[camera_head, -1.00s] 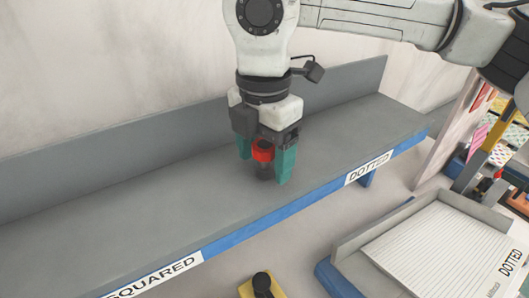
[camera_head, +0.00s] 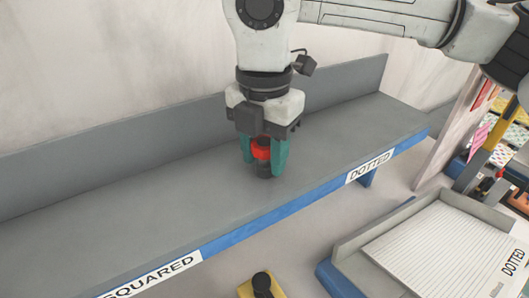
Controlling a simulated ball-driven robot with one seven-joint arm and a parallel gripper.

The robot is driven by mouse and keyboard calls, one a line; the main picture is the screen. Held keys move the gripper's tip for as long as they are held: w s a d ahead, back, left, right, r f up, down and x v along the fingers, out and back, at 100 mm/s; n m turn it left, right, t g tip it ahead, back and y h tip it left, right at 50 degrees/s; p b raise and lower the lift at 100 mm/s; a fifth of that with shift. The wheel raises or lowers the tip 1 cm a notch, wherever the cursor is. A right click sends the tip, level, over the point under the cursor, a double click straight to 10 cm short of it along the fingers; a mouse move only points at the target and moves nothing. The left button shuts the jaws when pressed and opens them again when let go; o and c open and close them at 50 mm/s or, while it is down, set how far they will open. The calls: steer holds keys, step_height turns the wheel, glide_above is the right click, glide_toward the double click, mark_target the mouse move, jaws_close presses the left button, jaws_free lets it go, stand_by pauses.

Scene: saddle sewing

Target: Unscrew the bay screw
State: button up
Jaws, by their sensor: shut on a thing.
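My gripper (camera_head: 264,158) has teal fingers and points down over the grey shelf. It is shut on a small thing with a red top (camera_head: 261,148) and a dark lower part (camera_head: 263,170). I take this to be the bay screw. It stands upright between the fingers, and its foot is at or very close to the shelf surface. The fingers hide its sides, so I cannot tell whether any thread shows.
The long grey shelf (camera_head: 130,205) has a blue front edge with SQUARED (camera_head: 150,277) and DOTTED (camera_head: 369,167) labels, and a raised back. A tray with a striped sheet (camera_head: 440,250) stands at lower right. A black knob on a yellow base (camera_head: 262,284) is below. The shelf is otherwise clear.

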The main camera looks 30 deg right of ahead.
steer(key=shift+n, duration=0.6)
steer(key=shift+n+b, duration=0.5)
steer(key=shift+n, duration=1.2)
steer(key=shift+n+b, duration=0.3)
steer(key=shift+n, duration=1.3)
steer(key=shift+n, duration=1.7)
